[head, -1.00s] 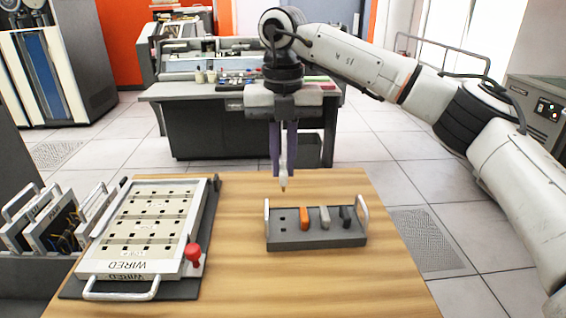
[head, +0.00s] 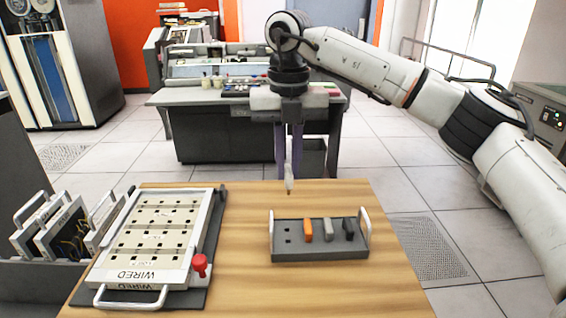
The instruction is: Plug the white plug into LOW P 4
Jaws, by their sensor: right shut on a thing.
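My right gripper (head: 290,160) hangs pointing down above the far part of the wooden table, shut on the white plug (head: 289,184). The plug is upright with its tip down, in the air beyond the plug holder. The plugboard (head: 178,196), a pale panel with rows of dark square holes and the word WIRED, lies at the left of the table. Its row labels are too small to read surely, so I cannot tell which hole is LOW P 4. My left gripper is not in view.
The dark plug holder (head: 290,254) carries an orange plug (head: 307,231), a grey plug (head: 328,230) and a black plug (head: 348,229), with upright handles at its ends. A red knob (head: 200,264) stands at the board's near right corner. Wood between board and holder is clear.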

